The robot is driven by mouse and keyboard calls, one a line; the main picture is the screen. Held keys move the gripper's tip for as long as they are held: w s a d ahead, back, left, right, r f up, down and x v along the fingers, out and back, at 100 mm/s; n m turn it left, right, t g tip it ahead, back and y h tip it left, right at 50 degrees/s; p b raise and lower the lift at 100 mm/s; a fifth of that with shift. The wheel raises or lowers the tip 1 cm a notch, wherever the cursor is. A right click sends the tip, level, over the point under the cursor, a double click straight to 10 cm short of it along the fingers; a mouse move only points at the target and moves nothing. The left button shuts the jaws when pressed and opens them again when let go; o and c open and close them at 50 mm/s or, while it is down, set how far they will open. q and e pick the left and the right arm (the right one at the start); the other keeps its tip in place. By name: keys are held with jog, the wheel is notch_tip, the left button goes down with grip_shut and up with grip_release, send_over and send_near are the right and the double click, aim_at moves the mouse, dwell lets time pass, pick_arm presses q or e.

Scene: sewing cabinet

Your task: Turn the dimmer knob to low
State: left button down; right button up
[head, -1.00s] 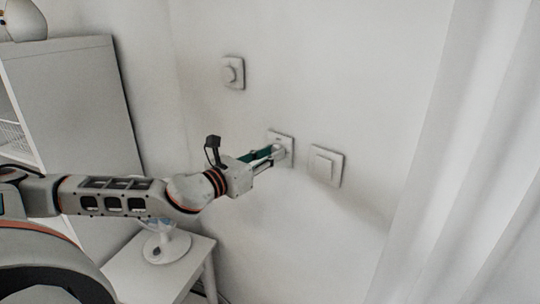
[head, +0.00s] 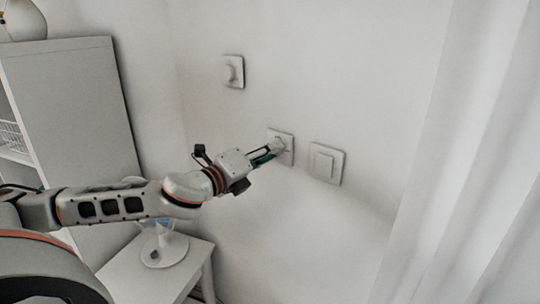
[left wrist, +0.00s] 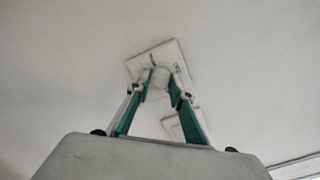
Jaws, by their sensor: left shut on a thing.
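The dimmer is a square white wall plate (head: 289,137) with a round knob, the middle one of three fittings in the head view. My left gripper (head: 277,148) reaches it from the left, with its fingertips at the knob and partly hiding it. In the left wrist view the plate (left wrist: 140,67) looks tilted. The pale knob (left wrist: 161,74) sits between the two green-lined fingers of the left gripper (left wrist: 162,85), which is shut on it. I cannot read any setting mark. My right gripper is not in view.
A rotary fitting (head: 233,71) is up to the left on the wall, and a flat switch (head: 326,163) is close on the right. A white curtain (head: 460,150) hangs at the right. A grey cabinet (head: 75,95) and a small white table (head: 140,281) stand at left.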

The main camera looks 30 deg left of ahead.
pick_arm(q)
jog(key=shift+a+r+n+p, duration=0.1)
jog(key=shift+n+p, duration=0.6)
jog(key=shift+n, duration=5.5)
jog(key=shift+r+n+p, duration=0.1)
jog(key=shift+n+p, duration=0.6)
jog(key=shift+n, duration=5.5)
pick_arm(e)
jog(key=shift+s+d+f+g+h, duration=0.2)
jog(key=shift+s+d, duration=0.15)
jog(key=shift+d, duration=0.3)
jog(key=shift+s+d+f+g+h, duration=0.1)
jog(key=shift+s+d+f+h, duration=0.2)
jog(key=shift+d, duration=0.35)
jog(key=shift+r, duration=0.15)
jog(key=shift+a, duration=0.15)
pick_arm(q)
jog(key=c, duration=1.8)
grip_release()
